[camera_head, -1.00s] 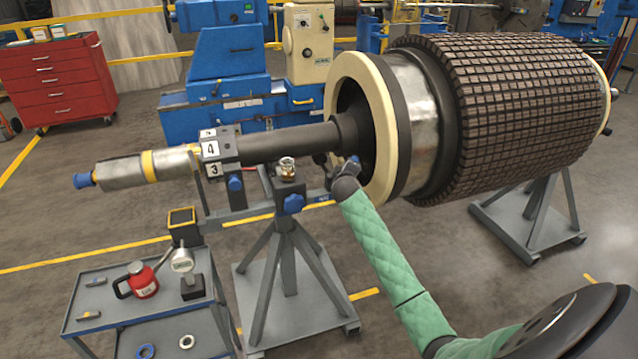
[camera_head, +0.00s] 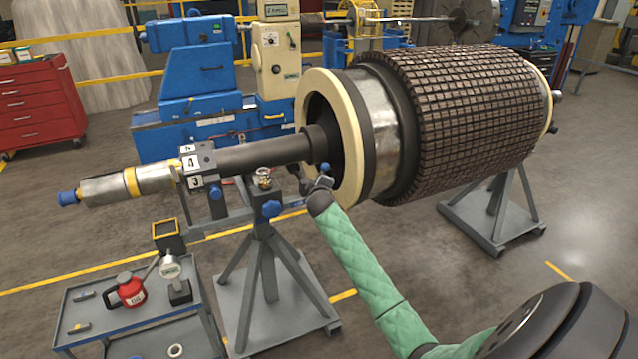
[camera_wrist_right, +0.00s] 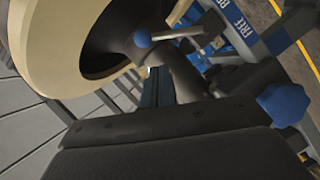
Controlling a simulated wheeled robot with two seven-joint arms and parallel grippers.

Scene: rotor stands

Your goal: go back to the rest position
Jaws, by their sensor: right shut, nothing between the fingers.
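My right arm (camera_head: 355,260), in a green quilted sleeve, comes up from the lower right. Its gripper (camera_head: 308,183) is close to the near stand, in front of the rotor's cream end ring (camera_head: 345,140). The fingers are small and dark there; the gripper is shut and empty. In the right wrist view the cream ring (camera_wrist_right: 60,35) fills the upper left, and a blue knob on a metal rod (camera_wrist_right: 142,39) shows near the middle. Whether the gripper touches the stand cannot be told. My left gripper is not in view.
The rotor (camera_head: 460,110) lies across its stands, its shaft (camera_head: 265,152) reaching left. The near stand (camera_head: 262,245) has a blue knob (camera_head: 271,209). Open floor lies at right.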

